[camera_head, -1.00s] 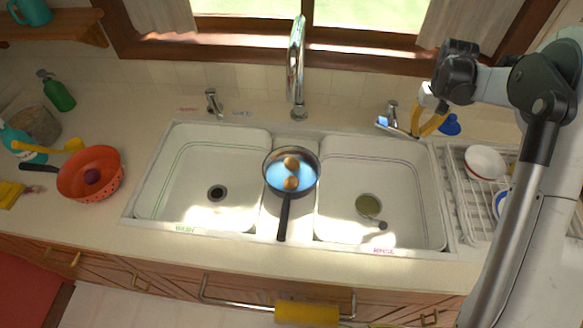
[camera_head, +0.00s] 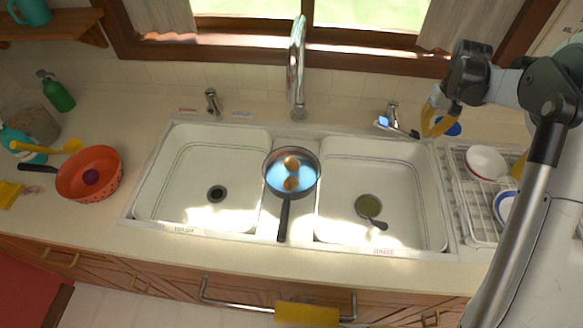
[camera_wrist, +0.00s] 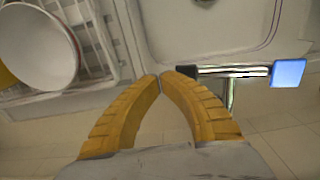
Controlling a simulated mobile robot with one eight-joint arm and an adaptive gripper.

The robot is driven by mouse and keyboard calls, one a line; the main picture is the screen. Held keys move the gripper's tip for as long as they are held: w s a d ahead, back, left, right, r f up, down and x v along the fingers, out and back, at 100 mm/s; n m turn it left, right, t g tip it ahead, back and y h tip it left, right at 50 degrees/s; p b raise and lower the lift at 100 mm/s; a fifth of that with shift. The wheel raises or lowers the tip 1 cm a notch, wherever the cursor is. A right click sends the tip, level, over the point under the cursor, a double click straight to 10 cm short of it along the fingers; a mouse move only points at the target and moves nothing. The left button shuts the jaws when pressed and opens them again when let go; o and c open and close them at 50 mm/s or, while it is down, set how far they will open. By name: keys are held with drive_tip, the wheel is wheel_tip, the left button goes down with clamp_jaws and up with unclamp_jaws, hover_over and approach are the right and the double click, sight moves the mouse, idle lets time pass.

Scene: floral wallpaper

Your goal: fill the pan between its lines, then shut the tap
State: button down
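The dark pan (camera_head: 268,186) rests on the divider between the two sinks, under the tall chrome spout (camera_head: 297,70). It holds bluish water and two brown round things (camera_head: 291,173). Its fill lines are too small to make out, and I see no clear stream from the spout. The right tap handle (camera_head: 398,128) has a blue end, which also shows in the wrist view (camera_wrist: 287,72). My gripper (camera_head: 433,135) is just right of this handle. In the wrist view its yellow fingertips (camera_wrist: 160,76) meet with nothing between them, the handle bar close beside them.
A left tap handle (camera_head: 211,102) stands behind the left sink (camera_head: 172,185). The right sink (camera_head: 415,200) holds a dark-handled utensil near its drain. A dish rack (camera_head: 456,195) with bowls is at right. A red colander (camera_head: 70,185) sits on the left counter.

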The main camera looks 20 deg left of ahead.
drive_tip(key=shift+r, duration=0.1)
wheel_tip(320, 180, up, 7)
drive_tip(key=p, duration=0.3)
drive_tip(key=shift+p, duration=0.4)
idle(0.5)
drive_tip(key=s+r+m+t+b, duration=0.1)
drive_tip(key=s+r+t+b, duration=0.15)
drive_tip(key=s+r, duration=0.45)
drive_tip(key=s+r+t+b, duration=0.1)
drive_tip(key=s+r+b, duration=0.2)
drive_tip(key=s, duration=0.8)
drive_tip(key=s+f+t+b, duration=0.2)
drive_tip(key=s+f, duration=0.1)
drive_tip(key=s, duration=0.4)
drive_tip(key=s+f+m+t+b, duration=0.1)
drive_tip(key=s+f+b, duration=0.1)
drive_tip(key=s, duration=0.6)
drive_tip(key=shift+s+a+f+t, duration=0.2)
drive_tip(key=shift+a+f+t, duration=0.15)
drive_tip(key=shift+f, duration=0.1)
